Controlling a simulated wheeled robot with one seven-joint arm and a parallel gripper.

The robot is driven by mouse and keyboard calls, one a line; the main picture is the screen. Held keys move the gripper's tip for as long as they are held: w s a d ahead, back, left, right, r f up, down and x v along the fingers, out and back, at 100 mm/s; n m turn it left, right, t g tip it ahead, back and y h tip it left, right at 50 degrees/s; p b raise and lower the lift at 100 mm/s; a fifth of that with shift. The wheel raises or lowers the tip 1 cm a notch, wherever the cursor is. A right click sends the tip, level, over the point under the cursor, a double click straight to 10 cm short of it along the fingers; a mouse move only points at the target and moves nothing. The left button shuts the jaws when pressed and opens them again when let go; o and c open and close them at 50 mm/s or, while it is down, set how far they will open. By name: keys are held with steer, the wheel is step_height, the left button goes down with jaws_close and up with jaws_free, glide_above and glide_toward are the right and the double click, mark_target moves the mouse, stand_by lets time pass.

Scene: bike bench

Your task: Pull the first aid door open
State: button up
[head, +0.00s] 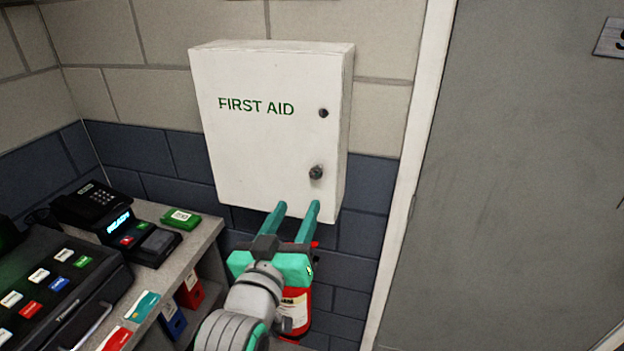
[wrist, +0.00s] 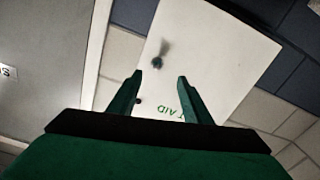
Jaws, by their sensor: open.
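The white first aid cabinet (head: 258,140) hangs on the wall with its door closed. Green "FIRST AID" lettering is on the door. A dark round knob (head: 316,173) sits at the door's lower right, with a small dark lock or button (head: 323,113) above it. My gripper (head: 296,207) is open and empty, its two teal fingers pointing up just below the knob in the head view. In the wrist view the white door (wrist: 225,55) fills the middle, and the knob (wrist: 158,63) lies beyond the fingertips (wrist: 160,76), apart from them.
A red fire extinguisher (head: 296,308) stands behind my gripper, below the cabinet. A shelf counter (head: 195,235) at left holds a phone (head: 90,204), a card terminal (head: 140,240) and a green box (head: 181,218). A grey door (head: 510,190) with a white frame is at right.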

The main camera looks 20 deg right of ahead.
mark_target(315, 174)
steer(key=x, duration=0.7)
steer(key=r+x, duration=0.1)
steer(key=x, duration=0.2)
steer(key=shift+w+d, duration=0.25)
steer(key=shift+d, duration=0.1)
jaws_close()
